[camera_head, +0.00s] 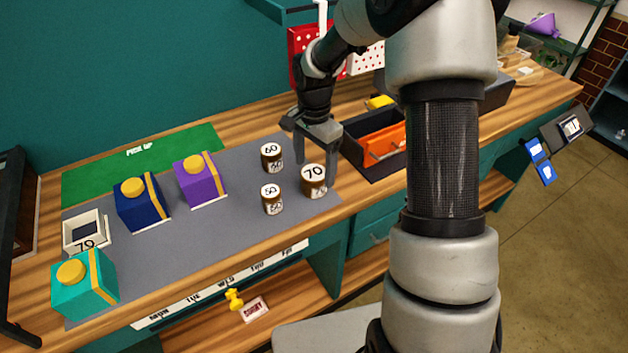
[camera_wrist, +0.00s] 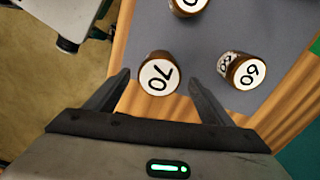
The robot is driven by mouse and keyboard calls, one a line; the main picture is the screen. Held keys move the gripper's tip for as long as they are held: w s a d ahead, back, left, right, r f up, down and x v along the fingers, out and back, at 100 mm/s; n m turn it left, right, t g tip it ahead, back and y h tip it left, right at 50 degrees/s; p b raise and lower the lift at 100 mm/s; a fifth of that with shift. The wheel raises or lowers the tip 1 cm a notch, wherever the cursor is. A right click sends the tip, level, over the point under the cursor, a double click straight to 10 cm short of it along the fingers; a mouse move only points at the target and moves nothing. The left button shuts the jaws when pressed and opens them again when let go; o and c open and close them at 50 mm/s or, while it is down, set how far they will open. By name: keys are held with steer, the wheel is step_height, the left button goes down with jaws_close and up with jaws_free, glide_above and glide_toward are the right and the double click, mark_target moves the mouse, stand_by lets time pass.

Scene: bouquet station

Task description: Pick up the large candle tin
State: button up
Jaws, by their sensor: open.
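The large candle tin (camera_head: 312,184) is a brown tin with a white lid marked 70. It stands upright on the grey mat (camera_head: 240,240), near the mat's right end. My gripper (camera_head: 319,160) is open and points down above it, and nothing is held. In the wrist view the 70 tin (camera_wrist: 158,74) lies between and just ahead of the two fingertips (camera_wrist: 157,80). Two smaller brown tins stand nearby: one marked 60 (camera_head: 271,157) behind it to the left, and one marked 50 (camera_head: 271,198) to its left.
Teal (camera_head: 85,284), blue (camera_head: 141,203) and purple (camera_head: 200,180) boxes with yellow tops stand on the left. A dark bin with an orange part (camera_head: 386,143) is right of the tins.

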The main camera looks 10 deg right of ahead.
mark_target(314, 172)
step_height(314, 172, down, 4)
steer(key=shift+s+a+r, duration=0.1)
steer(key=shift+s+r, duration=0.05)
steer(key=c, duration=1.3)
